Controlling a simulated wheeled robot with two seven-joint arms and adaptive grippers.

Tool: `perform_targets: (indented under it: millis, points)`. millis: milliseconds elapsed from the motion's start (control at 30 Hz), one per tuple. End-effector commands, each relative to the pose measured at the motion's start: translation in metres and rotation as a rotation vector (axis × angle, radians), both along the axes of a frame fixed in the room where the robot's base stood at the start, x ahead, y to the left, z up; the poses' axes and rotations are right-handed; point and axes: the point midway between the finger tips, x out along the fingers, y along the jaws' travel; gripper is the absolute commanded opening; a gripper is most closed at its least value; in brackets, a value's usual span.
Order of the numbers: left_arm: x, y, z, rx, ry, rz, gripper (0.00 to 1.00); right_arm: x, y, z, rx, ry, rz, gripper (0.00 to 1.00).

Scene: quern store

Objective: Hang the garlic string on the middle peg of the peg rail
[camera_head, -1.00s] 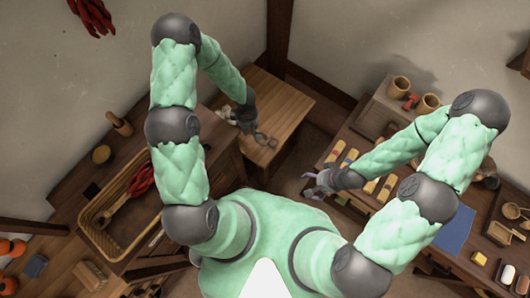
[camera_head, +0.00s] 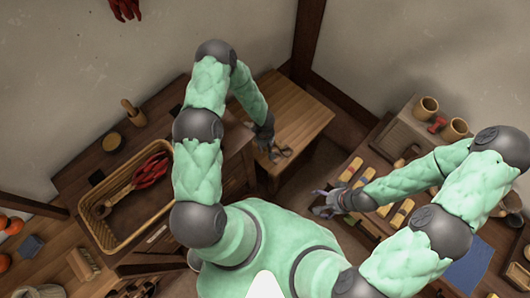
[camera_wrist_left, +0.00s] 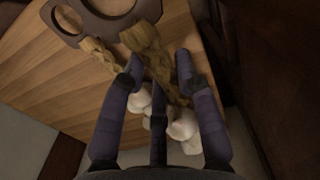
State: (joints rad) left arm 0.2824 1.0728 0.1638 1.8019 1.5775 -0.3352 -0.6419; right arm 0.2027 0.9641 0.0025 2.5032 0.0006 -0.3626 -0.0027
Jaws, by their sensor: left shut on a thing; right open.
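The garlic string shows in the left wrist view as a tan braid (camera_wrist_left: 148,42) with white bulbs (camera_wrist_left: 182,125) below, over a wooden table top. My left gripper (camera_wrist_left: 158,78) is shut on the braid, with the bulbs between and behind its fingers. In the head view the left gripper (camera_head: 268,146) is over the small wooden table, and my arm and hand hide the garlic there. My right gripper (camera_head: 326,206) is open and empty beside the right-hand bench. I cannot make out the peg rail or its middle peg in either view.
A dark holed wooden piece (camera_wrist_left: 98,18) lies on the small table (camera_head: 302,112) close to the left gripper. A wicker basket (camera_head: 103,228) with red peppers (camera_head: 152,170) stands left. Red peppers (camera_head: 126,9) hang on the wall. Cups (camera_head: 426,107) stand on the right bench.

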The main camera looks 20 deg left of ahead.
Motion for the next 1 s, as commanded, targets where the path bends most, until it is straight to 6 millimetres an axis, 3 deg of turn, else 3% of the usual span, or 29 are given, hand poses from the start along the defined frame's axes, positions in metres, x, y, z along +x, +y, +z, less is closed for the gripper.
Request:
perform_targets:
  millis: [267, 533, 967, 1000]
  points:
    - [0.0, 0.0, -0.019, 0.0, 0.0, 0.001, 0.0, 0.0, 0.0, -0.005, 0.0, 0.0, 0.0, 0.88]
    - [0.0, 0.0, -0.055, 0.0, 0.0, 0.002, 0.0, 0.0, 0.0, -0.009, 0.0, 0.0, 0.0, 0.88]
    - [0.0, 0.0, -0.061, 0.001, 0.0, 0.0, 0.0, 0.0, 0.0, -0.012, 0.0, -0.001, 0.0, 0.88]
    - [0.0, 0.0, -0.061, 0.0, 0.0, 0.0, 0.37, 0.0, 0.0, -0.012, 0.0, 0.0, 0.0, 0.88]
